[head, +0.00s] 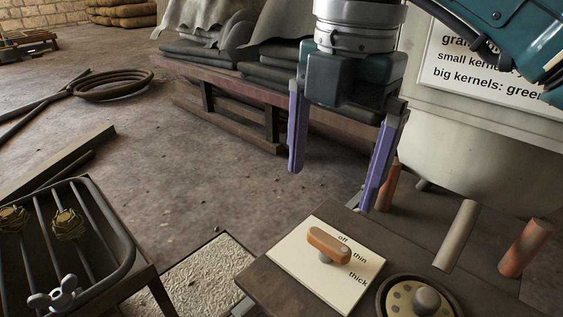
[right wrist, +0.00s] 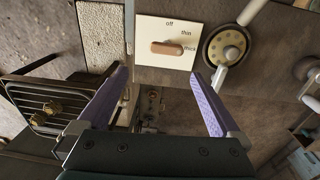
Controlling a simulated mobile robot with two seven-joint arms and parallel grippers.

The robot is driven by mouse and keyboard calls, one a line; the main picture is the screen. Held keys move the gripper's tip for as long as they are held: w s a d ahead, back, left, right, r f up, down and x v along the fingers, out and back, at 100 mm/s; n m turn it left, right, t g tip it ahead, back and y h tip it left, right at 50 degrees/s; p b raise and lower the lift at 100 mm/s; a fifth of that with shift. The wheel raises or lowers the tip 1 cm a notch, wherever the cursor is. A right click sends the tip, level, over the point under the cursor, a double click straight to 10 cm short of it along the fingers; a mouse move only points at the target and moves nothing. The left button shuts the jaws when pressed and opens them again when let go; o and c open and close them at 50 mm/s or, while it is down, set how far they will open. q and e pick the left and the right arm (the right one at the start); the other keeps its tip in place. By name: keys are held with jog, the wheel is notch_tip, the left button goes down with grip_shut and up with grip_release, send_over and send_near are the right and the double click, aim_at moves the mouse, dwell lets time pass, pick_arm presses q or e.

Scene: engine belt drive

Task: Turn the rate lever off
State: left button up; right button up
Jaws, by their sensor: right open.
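The rate lever (head: 329,245) is an orange-brown bar handle on a short post. It sits on a cream plate (head: 297,263) marked off, thin and thick. In the right wrist view the lever (right wrist: 168,48) lies nearly level in the picture, its right end toward the thick mark and away from off. My right gripper (head: 340,188) has two purple fingers spread wide and is empty. It hangs above and beyond the lever in the head view, not touching it. In the right wrist view the lever shows ahead, between the open fingers (right wrist: 165,88). My left gripper is not in view.
A round spotted dial (head: 428,298) with a grey knob sits right of the plate. Upright orange and beige handles (head: 525,247) stand behind it. A barred frame with a wing nut (head: 52,299) is at left. A sign (head: 485,75) hangs on the pale drum.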

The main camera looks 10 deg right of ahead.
aim_at(329, 240)
jog(key=shift+h, duration=0.3)
jog(key=f, duration=0.8)
jog(key=shift+s+d+f, duration=0.2)
jog(key=shift+d+f, duration=0.15)
jog(key=shift+d, duration=0.05)
jog(key=shift+w+f, duration=0.1)
jog(key=shift+f, duration=0.6)
jog(key=c, duration=1.2)
